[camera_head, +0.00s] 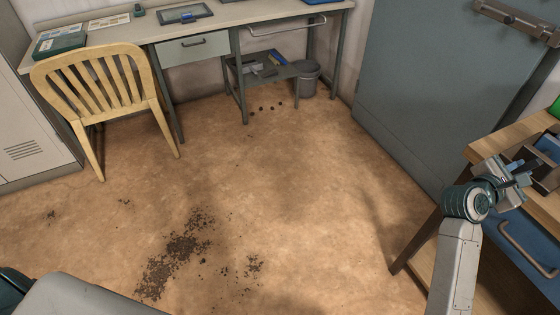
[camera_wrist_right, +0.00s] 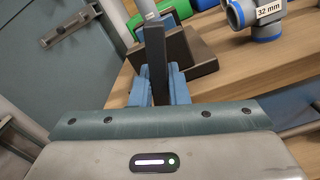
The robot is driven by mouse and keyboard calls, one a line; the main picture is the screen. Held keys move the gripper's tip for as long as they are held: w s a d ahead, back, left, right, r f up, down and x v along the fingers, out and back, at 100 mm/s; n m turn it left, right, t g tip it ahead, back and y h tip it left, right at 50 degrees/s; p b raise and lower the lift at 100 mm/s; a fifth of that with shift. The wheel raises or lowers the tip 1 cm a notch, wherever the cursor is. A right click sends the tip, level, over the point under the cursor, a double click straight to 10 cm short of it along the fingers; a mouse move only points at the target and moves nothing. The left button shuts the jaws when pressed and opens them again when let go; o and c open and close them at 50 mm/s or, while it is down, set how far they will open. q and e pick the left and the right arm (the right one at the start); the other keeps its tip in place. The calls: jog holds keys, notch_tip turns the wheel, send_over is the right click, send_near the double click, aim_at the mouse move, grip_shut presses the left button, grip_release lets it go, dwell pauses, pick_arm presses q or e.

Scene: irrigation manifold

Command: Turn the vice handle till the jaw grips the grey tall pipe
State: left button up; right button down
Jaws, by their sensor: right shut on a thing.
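In the right wrist view my right gripper (camera_wrist_right: 159,88) has its two blue fingers closed on a dark upright bar (camera_wrist_right: 155,58), which looks like the vice handle. Dark blocks (camera_wrist_right: 193,52) just behind it look like part of the vice. A light grey cylinder end (camera_wrist_right: 147,8) shows at the top, partly hidden by the bar; I cannot tell whether it is the grey tall pipe. In the head view my right gripper (camera_head: 520,173) is at the left edge of the wooden bench, beside the dark vice (camera_head: 543,152). The jaw gap is not clear. My left gripper is out of view.
The wooden bench (camera_head: 510,135) has a blue drawer front with a handle (camera_head: 528,248). A grey pipe fitting (camera_wrist_right: 240,14) marked 32 mm stands on the bench. A yellow chair (camera_head: 95,75) and a desk (camera_head: 150,28) stand at the back left. The middle floor is open.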

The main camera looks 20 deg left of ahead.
jog(key=shift+f+m+b, duration=0.25)
jog(key=shift+m+b, duration=0.55)
jog(key=shift+b, duration=0.1)
jog(key=shift+r+m, duration=0.2)
jog(key=shift+m, duration=0.1)
jog(key=shift+f+m+b, duration=0.2)
jog(key=shift+m+b, duration=0.2)
jog(key=shift+b, duration=0.5)
jog(key=m+b, duration=0.3)
jog(key=b, duration=0.1)
jog(key=shift+r, duration=0.1)
jog(key=c, duration=1.3)
grip_release()
jog(key=shift+r, duration=0.1)
